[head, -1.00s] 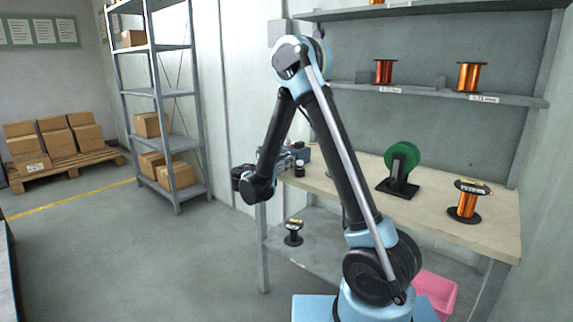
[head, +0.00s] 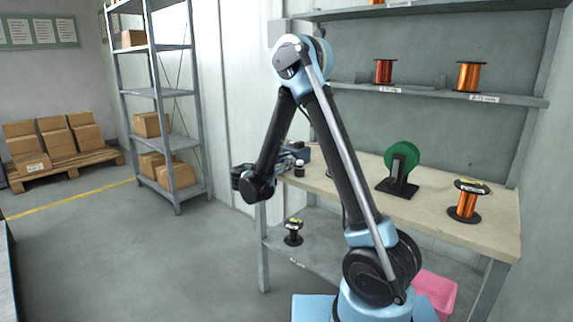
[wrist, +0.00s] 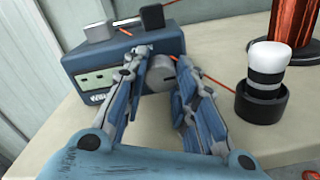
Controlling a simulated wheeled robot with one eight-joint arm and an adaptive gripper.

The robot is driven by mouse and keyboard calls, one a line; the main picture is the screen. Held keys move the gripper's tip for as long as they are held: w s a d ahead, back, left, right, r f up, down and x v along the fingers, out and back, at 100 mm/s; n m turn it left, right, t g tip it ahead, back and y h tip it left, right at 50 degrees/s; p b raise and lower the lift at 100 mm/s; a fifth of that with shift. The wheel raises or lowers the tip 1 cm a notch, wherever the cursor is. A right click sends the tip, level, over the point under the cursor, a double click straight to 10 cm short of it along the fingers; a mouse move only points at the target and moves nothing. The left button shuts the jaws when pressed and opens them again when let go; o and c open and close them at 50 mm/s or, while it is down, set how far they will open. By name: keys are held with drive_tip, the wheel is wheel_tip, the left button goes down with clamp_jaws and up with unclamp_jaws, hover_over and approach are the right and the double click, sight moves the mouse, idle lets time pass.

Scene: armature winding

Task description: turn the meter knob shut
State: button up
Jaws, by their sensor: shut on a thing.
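Any pointer mark on the knob is too small to read. In the head view the meter (head: 302,153) stands at the left end of the bench, and my arm partly hides it and the gripper.
A black cup (wrist: 262,103) with a white-topped piece stands right of my gripper. A copper spool (wrist: 294,22) is behind it. Orange wire runs near the meter. In the head view, the bench (head: 440,210) also holds a green wheel (head: 402,160) and another copper spool (head: 467,203).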

drive_tip(key=o, duration=1.1)
drive_tip(key=v, duration=1.2)
drive_tip(key=shift+s+a, duration=0.1)
